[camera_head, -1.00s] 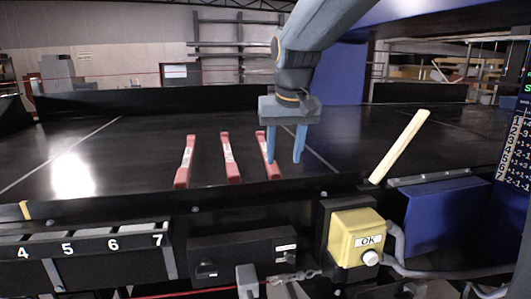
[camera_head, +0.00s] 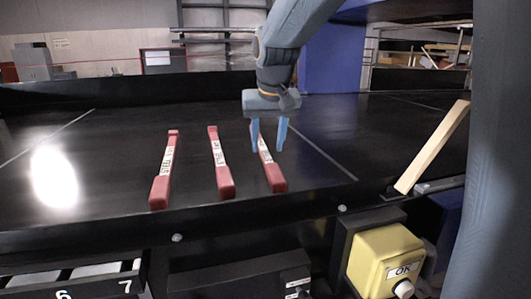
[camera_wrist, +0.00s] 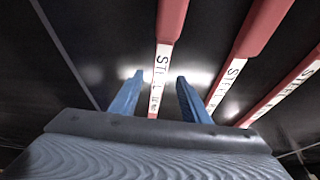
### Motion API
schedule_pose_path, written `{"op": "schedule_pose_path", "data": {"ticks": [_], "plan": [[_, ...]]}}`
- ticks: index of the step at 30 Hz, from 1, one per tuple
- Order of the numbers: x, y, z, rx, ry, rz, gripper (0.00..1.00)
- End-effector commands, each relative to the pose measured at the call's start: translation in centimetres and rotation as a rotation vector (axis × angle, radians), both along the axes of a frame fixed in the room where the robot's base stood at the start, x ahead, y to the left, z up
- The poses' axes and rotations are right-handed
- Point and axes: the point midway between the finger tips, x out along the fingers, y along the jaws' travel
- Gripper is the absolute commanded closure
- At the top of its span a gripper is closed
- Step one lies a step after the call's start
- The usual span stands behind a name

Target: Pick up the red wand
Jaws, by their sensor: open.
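Three red wands with white lettered labels lie side by side on the black conveyor: the left wand (camera_head: 164,170), the middle wand (camera_head: 221,165) and the right wand (camera_head: 273,176). My gripper (camera_head: 268,150) is open and empty, fingers pointing down, at the far part of the right wand, partly covering it. In the wrist view, the blue fingers (camera_wrist: 160,92) lie on either side of that wand's label (camera_wrist: 160,70). The other two wands show to its right there. I cannot tell how high the fingertips are above the belt.
A pale wooden stick (camera_head: 432,148) leans up at the right edge of the conveyor. A yellow OK button box (camera_head: 385,258) and a numbered rack (camera_head: 75,280) are at the front. The belt left of the wands is clear.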

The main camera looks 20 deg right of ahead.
Motion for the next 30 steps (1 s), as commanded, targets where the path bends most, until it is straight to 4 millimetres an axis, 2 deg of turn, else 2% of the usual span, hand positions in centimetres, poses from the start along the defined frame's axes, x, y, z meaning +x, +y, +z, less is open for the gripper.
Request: {"op": "schedule_pose_path", "data": {"ticks": [6, 15, 17, 23, 30], "plan": [[0.8, -0.1, -2.5, 0.0, 0.003, 0.002, 0.58], [1.1, 0.0, -3.1, 0.0, 0.0, 0.003, 0.58], [1.1, 0.0, -3.1, 0.0, 0.0, 0.003, 0.65], [1.1, 0.0, -3.1, -0.001, 0.0, 0.004, 0.98], [1.1, 0.0, -3.0, 0.001, -0.001, 0.004, 1.0]]}}
